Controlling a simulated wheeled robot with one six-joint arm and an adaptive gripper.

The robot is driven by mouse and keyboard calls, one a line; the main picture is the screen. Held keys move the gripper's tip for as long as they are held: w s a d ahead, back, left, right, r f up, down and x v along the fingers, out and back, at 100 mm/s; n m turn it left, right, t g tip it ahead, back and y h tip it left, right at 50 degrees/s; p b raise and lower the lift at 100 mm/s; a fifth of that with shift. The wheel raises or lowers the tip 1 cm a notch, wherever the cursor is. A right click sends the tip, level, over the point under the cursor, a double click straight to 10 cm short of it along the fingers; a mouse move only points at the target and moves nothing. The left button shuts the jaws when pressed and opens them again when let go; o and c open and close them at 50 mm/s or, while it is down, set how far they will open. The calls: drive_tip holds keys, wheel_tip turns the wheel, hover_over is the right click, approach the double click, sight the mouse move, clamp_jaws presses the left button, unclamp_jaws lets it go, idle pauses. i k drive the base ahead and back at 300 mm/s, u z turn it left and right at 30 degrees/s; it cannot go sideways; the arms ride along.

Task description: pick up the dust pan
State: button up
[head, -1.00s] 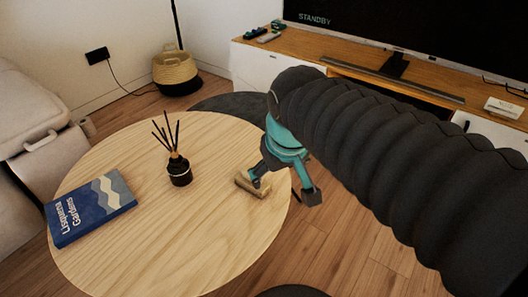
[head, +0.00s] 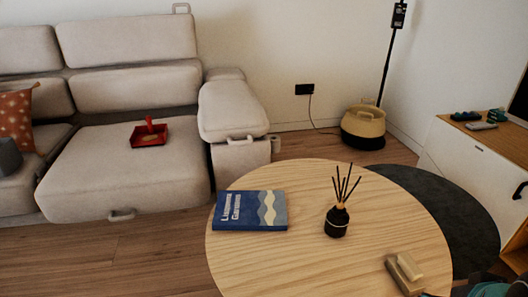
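The red dust pan (head: 149,135) lies on the seat of the beige sofa at the left, with its red handle sticking up. My gripper (head: 490,288) shows only as a teal and dark piece at the bottom right corner. Its fingers are cut off or too dark to tell open from shut. It is beside the round table's right edge, far from the dust pan. A small wooden block-like thing with a raised grip (head: 405,272) lies on the table near my gripper.
The round wooden table (head: 290,262) holds a blue book (head: 250,211) and a dark reed diffuser (head: 337,221). The beige sofa (head: 110,182) has bare floor (head: 130,262) before it.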

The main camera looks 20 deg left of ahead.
sight(150, 134)
drive_tip(key=u, duration=1.8)
